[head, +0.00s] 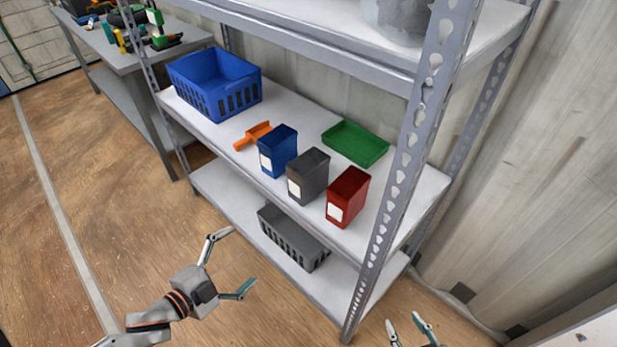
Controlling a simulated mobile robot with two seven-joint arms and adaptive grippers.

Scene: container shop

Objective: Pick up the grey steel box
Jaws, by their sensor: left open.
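The grey steel box (308,176) stands upright on the middle shelf, near the front edge, with a white label on its front. It stands between a blue box (278,150) on its left and a red box (348,196) on its right. My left gripper (239,261) is open and empty, in front of the shelf unit, below and to the left of the grey box in the picture. My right gripper (403,323) shows only its fingers at the bottom edge. They are apart with nothing seen between them.
On the middle shelf are a blue basket (214,83), an orange scoop (252,136) and a green tray (355,142). A grey crate (293,238) sits on the lower shelf. A perforated metal upright (398,185) stands right of the red box. A workbench (125,58) is at the upper left.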

